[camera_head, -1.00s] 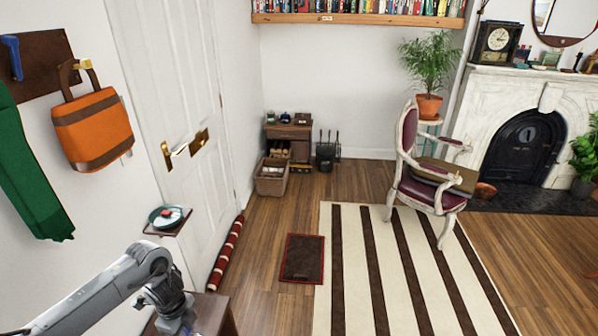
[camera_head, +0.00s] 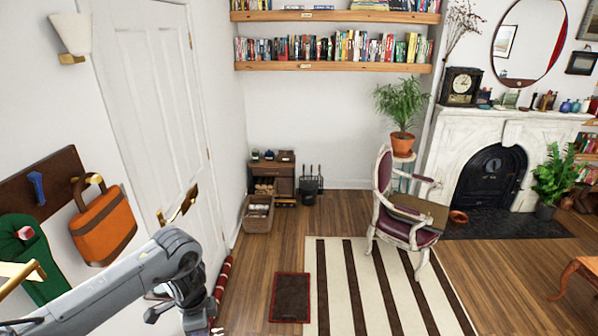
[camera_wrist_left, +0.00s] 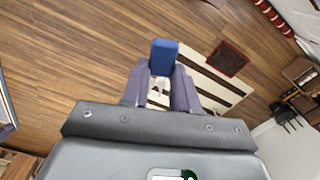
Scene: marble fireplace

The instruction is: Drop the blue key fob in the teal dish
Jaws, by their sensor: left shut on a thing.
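In the left wrist view my left gripper (camera_wrist_left: 161,77) is shut on the blue key fob (camera_wrist_left: 164,55), a small blue block sticking out past the fingertips. Wooden floor shows far beyond it. In the head view my left arm comes in from the lower left and bends downward near the door; its fingers are not visible there. The teal dish is almost wholly hidden behind my arm; only a sliver near the small wall shelf (camera_head: 157,295) shows, and I cannot tell dish from shelf. My right gripper is in neither view.
An orange bag (camera_head: 103,226) and green cloth (camera_head: 40,262) hang left of the white door (camera_head: 150,110). A brass handle (camera_head: 180,204) juts out above my arm. A dark doormat (camera_head: 290,297) and striped rug (camera_head: 385,290) lie on the floor. A chair (camera_head: 398,205) stands right.

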